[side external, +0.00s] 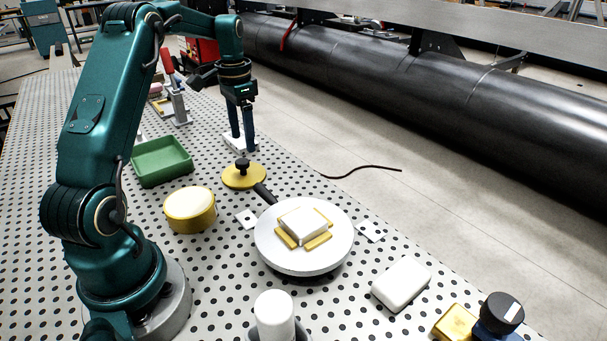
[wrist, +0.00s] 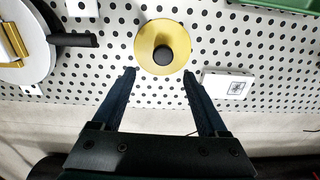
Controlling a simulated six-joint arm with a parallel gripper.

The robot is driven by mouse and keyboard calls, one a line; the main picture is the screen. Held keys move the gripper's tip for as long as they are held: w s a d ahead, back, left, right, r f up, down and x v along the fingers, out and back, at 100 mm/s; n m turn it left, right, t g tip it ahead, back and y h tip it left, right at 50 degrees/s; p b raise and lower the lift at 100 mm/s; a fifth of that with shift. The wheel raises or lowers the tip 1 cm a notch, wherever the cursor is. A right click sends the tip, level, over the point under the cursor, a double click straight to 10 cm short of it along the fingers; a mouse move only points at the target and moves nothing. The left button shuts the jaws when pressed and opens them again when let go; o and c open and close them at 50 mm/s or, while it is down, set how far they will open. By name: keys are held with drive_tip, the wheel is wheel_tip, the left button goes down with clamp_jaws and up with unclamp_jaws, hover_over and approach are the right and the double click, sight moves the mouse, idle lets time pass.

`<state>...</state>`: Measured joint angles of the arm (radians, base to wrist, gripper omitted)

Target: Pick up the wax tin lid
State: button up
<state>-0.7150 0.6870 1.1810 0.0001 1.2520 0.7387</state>
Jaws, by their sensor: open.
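The wax tin lid (side external: 237,181) is a flat brass disc with a black knob, lying on the perforated table in the side view. In the wrist view the lid (wrist: 150,35) is at the top middle, its knob (wrist: 163,55) just ahead of the fingertips. My gripper (side external: 243,148) points down above and slightly behind the lid, open and empty. In the wrist view my gripper (wrist: 158,73) has its two fingers spread, one on each side below the lid. The open wax tin (side external: 190,213), gold with pale wax, stands left of the round plate.
A round white plate (side external: 268,246) with a black handle holds a white block and brass bars, close to the lid. A green tray (side external: 162,162) is at left. A white block with a printed tag (wrist: 228,83) lies beside the lid. A white bar (side external: 401,283) is front right.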

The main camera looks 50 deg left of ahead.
sight(242, 161)
drive_tip(key=shift+s+a+f, duration=0.15)
drive_tip(key=shift+s+f, duration=0.05)
drive_tip(key=shift+f, duration=0.25)
drive_tip(key=shift+s+a+f, duration=0.15)
drive_tip(key=shift+s+f, duration=0.05)
drive_tip(key=shift+f, duration=2.3)
drive_tip(key=shift+c, duration=0.3)
clamp_jaws()
drive_tip(key=shift+r, duration=0.1)
